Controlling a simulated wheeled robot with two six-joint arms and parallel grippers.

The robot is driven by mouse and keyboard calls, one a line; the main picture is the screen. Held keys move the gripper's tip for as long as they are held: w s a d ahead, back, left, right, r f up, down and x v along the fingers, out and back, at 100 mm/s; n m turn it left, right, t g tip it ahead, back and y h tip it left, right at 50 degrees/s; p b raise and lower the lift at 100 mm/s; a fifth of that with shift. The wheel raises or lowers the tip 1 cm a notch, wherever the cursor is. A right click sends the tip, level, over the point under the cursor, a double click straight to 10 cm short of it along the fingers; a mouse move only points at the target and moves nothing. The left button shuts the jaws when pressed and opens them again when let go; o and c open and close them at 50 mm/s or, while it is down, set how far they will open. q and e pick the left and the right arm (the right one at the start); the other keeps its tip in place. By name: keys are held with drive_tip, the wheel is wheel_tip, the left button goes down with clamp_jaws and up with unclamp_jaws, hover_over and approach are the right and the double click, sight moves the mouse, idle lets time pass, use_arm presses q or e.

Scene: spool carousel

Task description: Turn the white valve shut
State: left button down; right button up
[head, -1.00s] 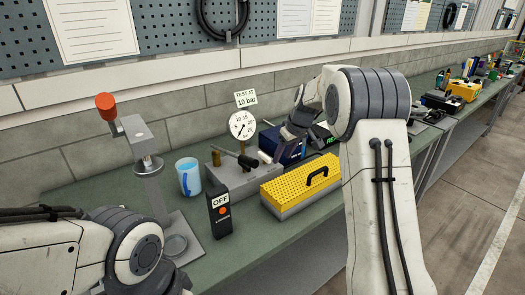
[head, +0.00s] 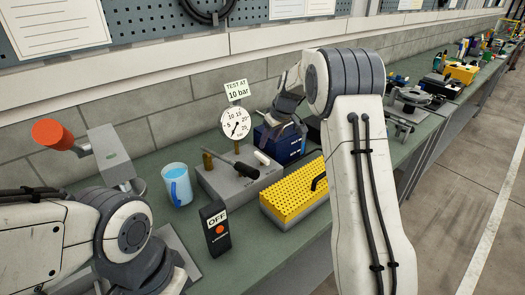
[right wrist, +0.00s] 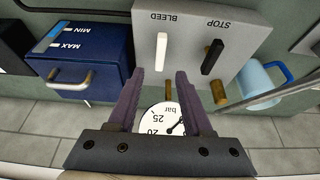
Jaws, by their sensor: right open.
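The white valve lever (head: 262,158) sits on top of a grey block (head: 240,186), on its right side. In the right wrist view the white lever (right wrist: 161,55) stands by the word BLEED, and a black lever (right wrist: 212,58) by the word STOP. My right gripper (head: 288,122) is open and empty, above and behind the block's right end. In the right wrist view the fingertips (right wrist: 160,82) are spread to either side of the white lever's line, apart from it. My left arm shows at the lower left, but its gripper is out of view.
A gauge (head: 235,121) under a "TEST AT 10 bar" sign stands behind the block. A blue box (head: 283,148) is beside it. A blue mug (head: 178,185), a black OFF box (head: 216,232) and a yellow perforated case (head: 291,190) stand close around.

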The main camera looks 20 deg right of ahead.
sight(262, 156)
drive_tip(key=p+x, duration=0.2)
drive_tip(key=x, duration=0.5)
drive_tip(key=shift+f, duration=0.1)
drive_tip(key=shift+w+a+f, duration=0.1)
drive_tip(key=shift+w+f, duration=0.1)
drive_tip(key=shift+f, duration=0.3)
clamp_jaws()
